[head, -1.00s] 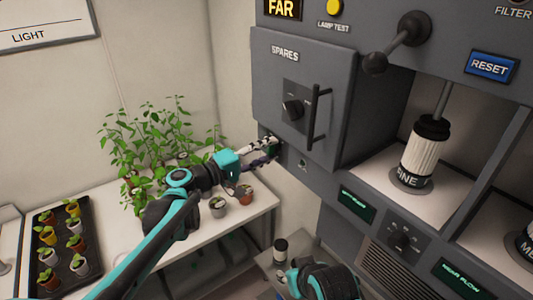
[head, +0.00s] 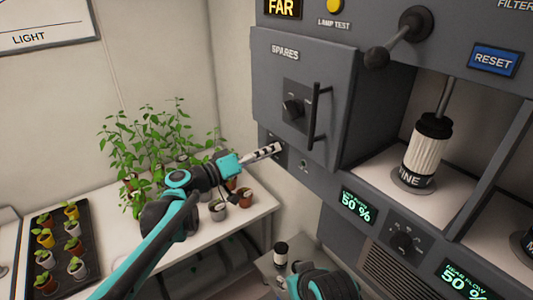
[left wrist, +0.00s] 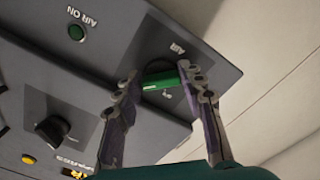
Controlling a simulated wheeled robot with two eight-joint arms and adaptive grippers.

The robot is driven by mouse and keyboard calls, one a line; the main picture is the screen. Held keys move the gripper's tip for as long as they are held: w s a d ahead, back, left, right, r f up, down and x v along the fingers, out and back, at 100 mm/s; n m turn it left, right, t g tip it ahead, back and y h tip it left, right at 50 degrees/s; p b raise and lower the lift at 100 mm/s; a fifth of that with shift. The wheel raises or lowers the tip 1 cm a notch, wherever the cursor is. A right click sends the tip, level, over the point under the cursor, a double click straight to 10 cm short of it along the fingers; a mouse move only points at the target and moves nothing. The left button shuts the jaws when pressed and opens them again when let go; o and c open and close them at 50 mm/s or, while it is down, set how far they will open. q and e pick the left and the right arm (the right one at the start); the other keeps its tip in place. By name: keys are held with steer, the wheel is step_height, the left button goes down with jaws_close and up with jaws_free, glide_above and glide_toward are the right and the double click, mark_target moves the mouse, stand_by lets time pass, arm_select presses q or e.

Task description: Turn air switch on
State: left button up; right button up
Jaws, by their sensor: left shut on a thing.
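The air switch is a green bar handle (left wrist: 160,79) on a dark round base beside the label AIR in the left wrist view. My left gripper (left wrist: 164,88) is shut on it, with one finger at each end of the bar. In the head view my left gripper (head: 276,150) reaches the lower left of the grey cabinet, and the switch is largely hidden there. The green AIR ON lamp (left wrist: 76,32) sits on the same panel; I cannot tell surely whether it is lit. My right gripper is out of view.
The SPARES door (head: 298,80) with its black bar handle (head: 316,115) juts out just above the switch. Two displays, one (head: 359,206) reading 50 %, are lit. Potted plants (head: 155,150) stand on the white bench behind my left arm. A filter cylinder (head: 424,150) stands in the open bay.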

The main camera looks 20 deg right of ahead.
arm_select(q)
steer(key=shift+f, duration=0.2)
stand_by(0.3)
steer(key=o, duration=1.2)
steer(key=shift+r, duration=0.1)
steer(key=shift+c, duration=0.2)
steer(key=shift+a, duration=0.1)
steer(key=v, duration=1.2)
steer(key=s+a+f+n+y+b, duration=0.1)
steer(key=s+a+f+y+b, duration=0.35)
steer(key=f, duration=0.55)
steer(key=s+a+f+n+y+b, duration=0.1)
steer(key=s+a+f+y+b, duration=0.35)
steer(key=f, duration=0.55)
steer(key=s+a+f+n+y+b, duration=0.1)
steer(key=s+a+f+y+b, duration=0.1)
steer(key=s+a+f+b, duration=0.5)
steer(key=s+a+f+n+y+b, duration=0.1)
steer(key=s+a+f+y, duration=0.1)
steer(key=f, duration=0.4)
steer(key=s+a+f+n+y+b, duration=0.1)
steer(key=s+a+f+y, duration=0.2)
steer(key=a+f, duration=0.3)
steer(key=shift+f+t+y, duration=0.2)
steer(key=shift+t+y, duration=0.2)
